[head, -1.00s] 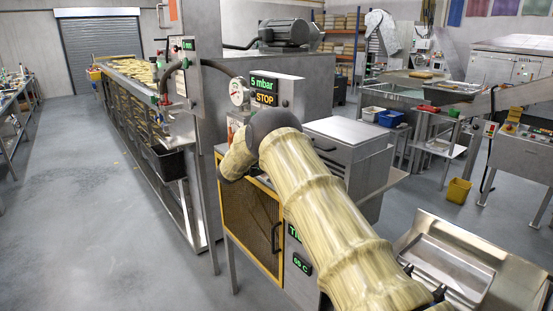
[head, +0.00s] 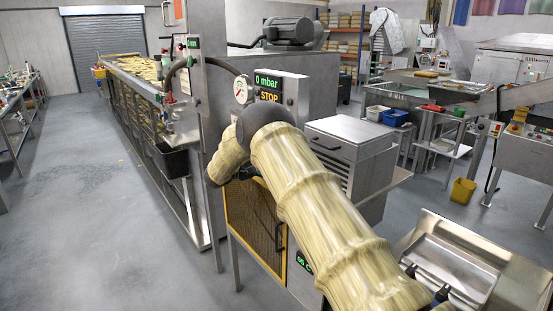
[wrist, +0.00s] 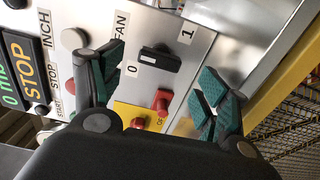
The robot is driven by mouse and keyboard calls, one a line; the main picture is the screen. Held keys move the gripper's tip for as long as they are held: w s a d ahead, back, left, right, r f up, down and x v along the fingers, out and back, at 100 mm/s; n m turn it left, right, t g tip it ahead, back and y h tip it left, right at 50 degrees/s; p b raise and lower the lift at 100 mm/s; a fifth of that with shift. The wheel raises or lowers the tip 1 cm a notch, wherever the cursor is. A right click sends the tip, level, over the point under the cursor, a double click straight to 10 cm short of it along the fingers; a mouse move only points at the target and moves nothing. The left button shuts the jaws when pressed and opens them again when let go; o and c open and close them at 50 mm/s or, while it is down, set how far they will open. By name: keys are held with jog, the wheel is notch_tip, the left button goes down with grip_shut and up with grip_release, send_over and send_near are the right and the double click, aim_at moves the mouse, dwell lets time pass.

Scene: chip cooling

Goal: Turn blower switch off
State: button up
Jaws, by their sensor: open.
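In the wrist view the blower switch (wrist: 160,58) is a black rotary knob on a metal panel, beside a FAN label (wrist: 120,25) and the marks 0 (wrist: 132,69) and 1 (wrist: 186,33). A white mark shows at the knob's left end, on the 0 side. My gripper (wrist: 160,72) is open and empty, its green-padded fingers on either side of the knob with gaps to it. In the head view the control box (head: 289,88) reads 0 mbar and STOP; my arm hides the gripper and switch there.
A red switch on a yellow plate (wrist: 126,110) sits below the knob, near my fingers. A yellow-framed mesh door (head: 250,215) stands below the control box. A metal cabinet (head: 345,140) is to its right. Floor at left is clear.

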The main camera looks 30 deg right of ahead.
jog(key=shift+s+a, duration=0.15)
jog(key=shift+a, duration=1.25)
jog(key=shift+s+a, duration=0.1)
jog(key=shift+a, duration=1.25)
